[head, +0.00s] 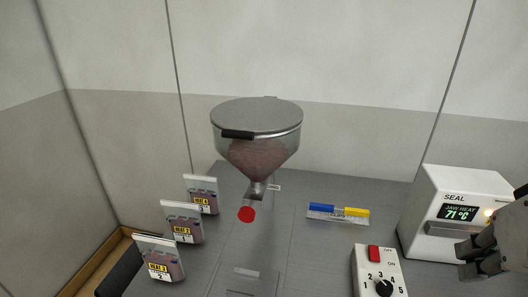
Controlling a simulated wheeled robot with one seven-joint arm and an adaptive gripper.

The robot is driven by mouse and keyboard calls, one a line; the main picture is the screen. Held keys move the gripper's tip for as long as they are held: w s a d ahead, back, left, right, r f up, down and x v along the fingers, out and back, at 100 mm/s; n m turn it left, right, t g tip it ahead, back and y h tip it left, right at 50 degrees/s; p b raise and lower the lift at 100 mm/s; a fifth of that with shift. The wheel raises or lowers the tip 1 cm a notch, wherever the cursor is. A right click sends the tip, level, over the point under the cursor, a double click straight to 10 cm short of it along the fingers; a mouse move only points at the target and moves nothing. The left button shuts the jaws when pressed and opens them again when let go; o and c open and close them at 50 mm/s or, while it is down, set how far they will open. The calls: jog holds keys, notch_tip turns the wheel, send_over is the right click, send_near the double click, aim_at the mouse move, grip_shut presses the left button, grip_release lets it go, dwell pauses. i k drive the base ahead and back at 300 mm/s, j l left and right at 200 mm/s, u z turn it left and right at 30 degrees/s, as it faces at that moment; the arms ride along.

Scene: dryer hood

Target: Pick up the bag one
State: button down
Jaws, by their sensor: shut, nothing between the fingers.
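Three upright clear bags with white headers and yellow labels stand in a row at the left. The rear bag (201,194) has a label that seems to read "HEAT 4", with a small numeral below that I cannot make out. The middle bag (183,222) seems to read "HEAT 2". The front bag (159,257) seems to read "HEAT 3". I cannot tell for sure which is bag one. My gripper (467,261) is at the far right edge, shut and empty, in front of the seal machine and far from the bags.
A lidded hopper (257,145) with a spout and red disc stands mid-bench, right of the bags. A blue-and-yellow item (338,212) lies behind a control box (379,272) with a dial. The seal machine (462,205) reads 71 °C. A wooden-edged tray (88,266) is at lower left.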

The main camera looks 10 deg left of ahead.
aim_at(184, 220)
jog(key=j, duration=2.15)
